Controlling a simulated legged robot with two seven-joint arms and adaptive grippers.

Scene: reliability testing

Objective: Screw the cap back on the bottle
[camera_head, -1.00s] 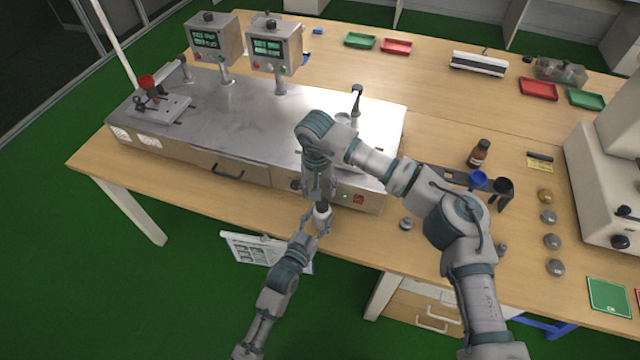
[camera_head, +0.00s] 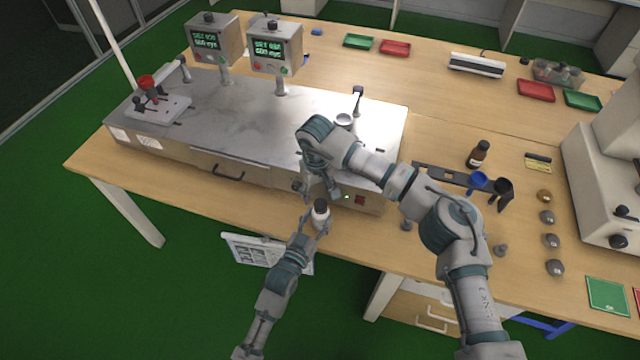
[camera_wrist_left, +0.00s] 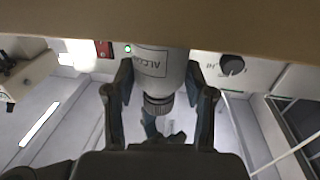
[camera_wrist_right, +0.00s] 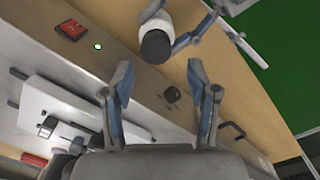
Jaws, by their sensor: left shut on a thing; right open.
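A white bottle (camera_head: 320,214) with a dark cap (camera_head: 320,203) on its top stands in front of the steel bench unit. My left gripper (camera_head: 318,224) is shut around the bottle. The left wrist view shows the bottle's lettered label (camera_wrist_left: 152,62) and the ribbed cap (camera_wrist_left: 158,104) at its mouth; how tight the cap sits cannot be told. My right gripper (camera_head: 322,190) is open and empty, just behind the bottle. In the right wrist view its spread fingers (camera_wrist_right: 160,72) are apart from the cap (camera_wrist_right: 156,46).
The steel unit (camera_head: 240,115) with two displays fills the table's left. A brown bottle (camera_head: 478,154), a black rack (camera_head: 440,173), a blue funnel (camera_head: 479,180) and several round weights (camera_head: 549,217) stand to the right. A white machine (camera_head: 600,190) stands at the far right.

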